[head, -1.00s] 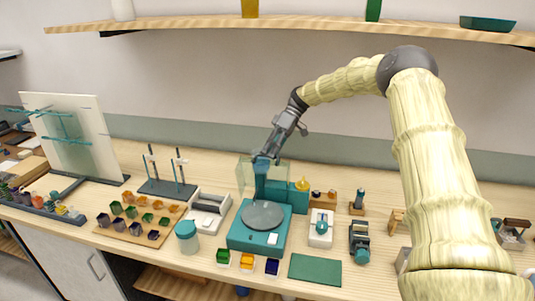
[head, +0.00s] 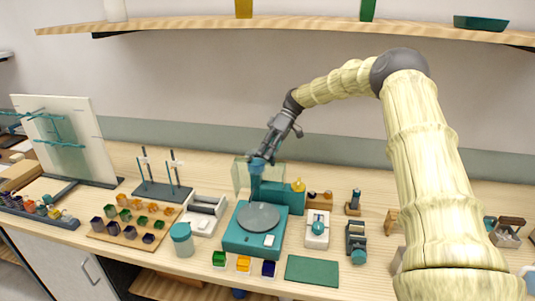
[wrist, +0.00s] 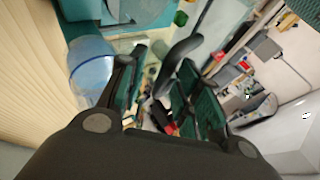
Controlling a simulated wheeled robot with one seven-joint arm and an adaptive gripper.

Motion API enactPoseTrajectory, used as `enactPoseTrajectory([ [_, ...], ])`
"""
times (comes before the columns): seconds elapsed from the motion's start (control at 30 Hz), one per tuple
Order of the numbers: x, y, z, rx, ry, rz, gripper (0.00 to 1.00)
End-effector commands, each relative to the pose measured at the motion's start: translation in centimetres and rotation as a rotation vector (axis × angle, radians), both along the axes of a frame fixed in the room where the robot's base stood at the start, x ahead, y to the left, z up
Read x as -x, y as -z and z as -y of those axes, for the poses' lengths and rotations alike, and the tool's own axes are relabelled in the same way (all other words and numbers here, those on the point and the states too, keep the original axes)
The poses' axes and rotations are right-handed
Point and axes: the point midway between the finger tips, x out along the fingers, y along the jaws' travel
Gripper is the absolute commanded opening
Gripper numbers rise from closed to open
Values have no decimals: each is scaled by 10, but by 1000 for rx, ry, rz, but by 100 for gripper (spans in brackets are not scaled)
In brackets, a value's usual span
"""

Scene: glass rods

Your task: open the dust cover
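The dust cover (head: 241,178) is a clear, greenish box-like shell. In the head view it stands tilted up at the back of a teal machine with a round grey plate (head: 259,216), and the plate is uncovered. My gripper (head: 257,166) is at the cover's upper part, in front of it; I cannot tell whether they touch. In the wrist view my gripper (wrist: 165,95) has its two green-padded fingers apart, with bench clutter visible between them. A dark curved piece lies just beyond the fingers. The cover's outline is hard to make out there.
A green mat (head: 312,270) and small coloured trays lie in front.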

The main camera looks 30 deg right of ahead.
Motion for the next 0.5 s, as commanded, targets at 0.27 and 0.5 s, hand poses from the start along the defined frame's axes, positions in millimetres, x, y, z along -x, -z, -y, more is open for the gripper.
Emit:
enactPoseTrajectory([
  [0.27,-4,-10,9,0,2,3,34],
  [0.5,-12,-38,37,1,1,3,34],
])
